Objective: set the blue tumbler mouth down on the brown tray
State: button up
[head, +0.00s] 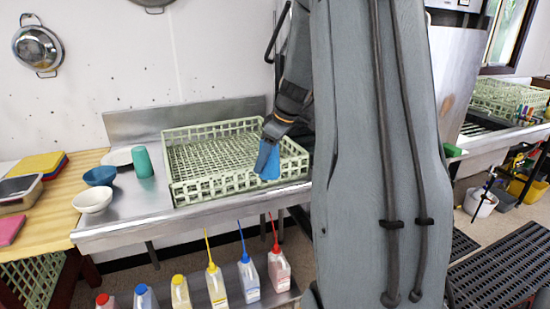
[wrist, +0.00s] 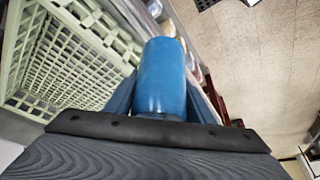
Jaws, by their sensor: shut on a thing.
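The blue tumbler (head: 271,167) is held in my gripper (head: 266,158) over the front right part of the green dish rack. In the wrist view the tumbler (wrist: 161,78) stands between the two dark fingers of my gripper (wrist: 160,100). Its smooth blue side fills the middle of that view. I cannot tell for sure which way its mouth faces. My fingers hide part of it in the head view. I cannot make out a brown tray for certain in either view.
The green rack (head: 178,190) sits on the steel counter (head: 130,213). A teal tumbler (head: 143,162), a blue bowl (head: 100,176) and a white bowl (head: 93,200) stand left of it. Stacked coloured boards (head: 38,165) lie on the wooden table. Several bottles (head: 249,278) stand below the counter.

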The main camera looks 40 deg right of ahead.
jog(key=s+a+f+m, duration=0.1)
jog(key=a+f, duration=0.3)
jog(key=a, duration=0.4)
jog(key=s+a+f+m+h, duration=0.1)
jog(key=a+f+m, duration=0.2)
jog(key=a, duration=0.5)
jog(key=s+a+f+m+h, duration=0.1)
jog(key=a+f+m, duration=0.1)
jog(key=a+f, duration=0.4)
jog(key=shift+s+a+t, duration=0.4)
jog(key=shift+a, duration=0.7)
